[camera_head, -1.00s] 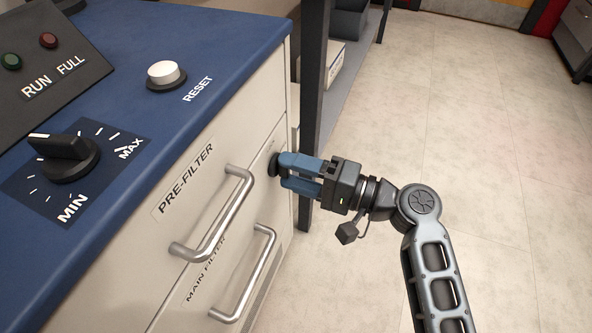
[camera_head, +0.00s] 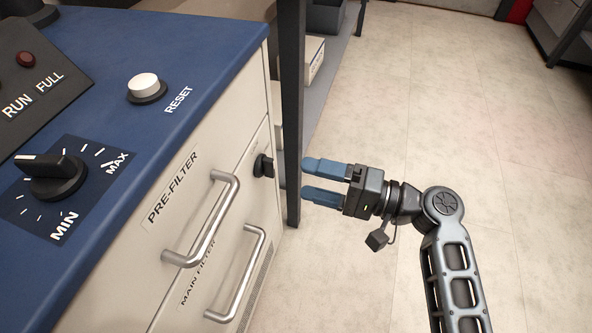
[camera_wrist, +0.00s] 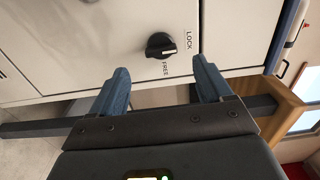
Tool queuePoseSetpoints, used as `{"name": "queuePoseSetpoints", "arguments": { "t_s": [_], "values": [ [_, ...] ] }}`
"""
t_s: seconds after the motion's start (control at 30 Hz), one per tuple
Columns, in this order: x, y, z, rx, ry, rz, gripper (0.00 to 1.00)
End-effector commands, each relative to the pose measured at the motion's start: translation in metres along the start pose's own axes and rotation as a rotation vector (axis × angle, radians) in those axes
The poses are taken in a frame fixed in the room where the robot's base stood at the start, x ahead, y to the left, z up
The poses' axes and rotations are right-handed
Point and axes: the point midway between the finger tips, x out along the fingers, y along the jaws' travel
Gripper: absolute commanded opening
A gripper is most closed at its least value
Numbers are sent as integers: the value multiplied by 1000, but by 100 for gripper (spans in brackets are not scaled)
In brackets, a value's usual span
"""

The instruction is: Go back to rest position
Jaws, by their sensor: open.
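My gripper (camera_head: 304,180) is open and empty in the head view. It stands in free air to the right of the cabinet, apart from the black knob (camera_head: 264,166) on the cabinet's side edge. In the wrist view, the blue fingers of my gripper (camera_wrist: 161,88) are spread wide. The black knob (camera_wrist: 160,46) shows beyond and between them, untouched, on a white panel marked LOCK and FREE. Its white mark points right in that view, between the two words.
The cabinet has a blue top (camera_head: 190,50) with a dial (camera_head: 50,178) and a white reset button (camera_head: 145,86). Two drawer handles (camera_head: 205,225) stick out on its front. A dark post (camera_head: 291,110) stands behind the knob. The floor (camera_head: 440,120) to the right is clear.

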Motion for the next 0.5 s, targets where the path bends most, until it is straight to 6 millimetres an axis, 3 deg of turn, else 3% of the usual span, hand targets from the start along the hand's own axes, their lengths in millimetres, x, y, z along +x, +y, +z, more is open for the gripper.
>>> {"name": "queuePoseSetpoints", "arguments": {
  "t_s": [0.17, 0.5],
  "values": [
    [-10, 0, 0, 0, -1, 0, 79],
    [-11, 0, 0, 0, -1, 0, 79]
  ]
}}
